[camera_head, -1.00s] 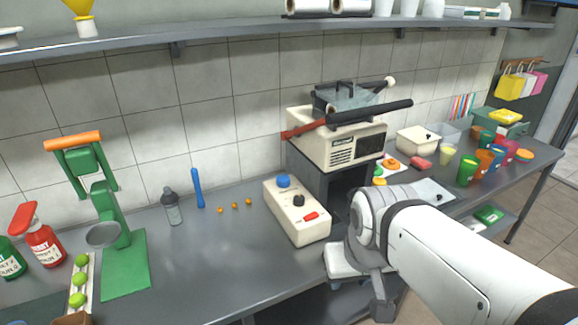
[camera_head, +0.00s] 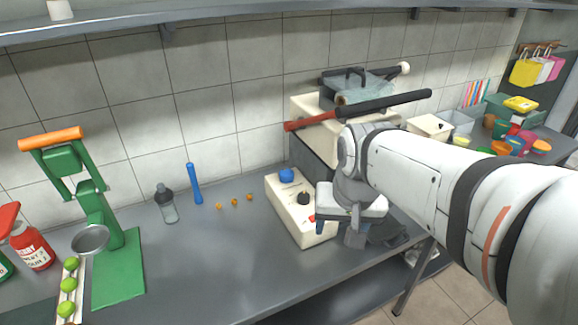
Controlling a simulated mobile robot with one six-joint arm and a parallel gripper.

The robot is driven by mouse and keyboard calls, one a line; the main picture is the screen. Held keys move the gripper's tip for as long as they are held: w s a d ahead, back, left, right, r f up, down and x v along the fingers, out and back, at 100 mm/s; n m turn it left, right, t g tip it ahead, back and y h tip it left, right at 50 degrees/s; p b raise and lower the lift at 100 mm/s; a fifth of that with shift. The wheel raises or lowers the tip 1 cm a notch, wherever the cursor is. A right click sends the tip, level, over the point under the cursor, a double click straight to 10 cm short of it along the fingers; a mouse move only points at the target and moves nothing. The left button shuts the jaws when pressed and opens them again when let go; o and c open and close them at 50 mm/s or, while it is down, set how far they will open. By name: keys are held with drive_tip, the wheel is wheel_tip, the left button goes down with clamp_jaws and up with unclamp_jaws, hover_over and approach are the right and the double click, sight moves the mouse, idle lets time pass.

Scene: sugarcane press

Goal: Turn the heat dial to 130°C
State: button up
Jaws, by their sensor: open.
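A cream control box (camera_head: 287,213) lies on the counter, with a blue knob (camera_head: 286,175) at its far end and a black dial (camera_head: 303,198) near its middle. I cannot tell from the view which knob is the heat dial, and no temperature marks are readable. A red switch (camera_head: 312,218) on the box is partly hidden by my gripper. My gripper (camera_head: 338,232) is open and empty at the right side of the box, with its fingers pointing down. It is close to the black dial; whether it touches the box cannot be told.
A cream press machine (camera_head: 306,112) with a long dark lever (camera_head: 385,103) stands behind my arm. A green hand press (camera_head: 104,210), a grey bottle (camera_head: 166,203) and a blue stick (camera_head: 195,184) are to the left. Small orange balls (camera_head: 235,202) lie left of the box.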

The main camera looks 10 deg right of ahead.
drive_tip(key=w+f+m+g+b, duration=0.1)
drive_tip(key=w+m, duration=0.4)
drive_tip(key=w, duration=0.7)
drive_tip(key=m+g+b, duration=0.2)
drive_tip(key=m+b, duration=0.1)
drive_tip(key=m, duration=0.8)
hover_over(304, 196)
wheel_tip(304, 196, down, 13)
drive_tip(key=shift+s+a+f, duration=0.1)
drive_tip(key=shift+s, duration=0.05)
drive_tip(key=shift+f+p, duration=0.25)
drive_tip(key=shift+p, duration=0.05)
drive_tip(key=f, duration=0.3)
drive_tip(key=f+p, duration=0.1)
drive_tip(key=f, duration=0.3)
drive_tip(key=shift+w+f, duration=0.2)
drive_tip(key=shift+f, duration=0.05)
drive_tip(key=shift+c, duration=0.3)
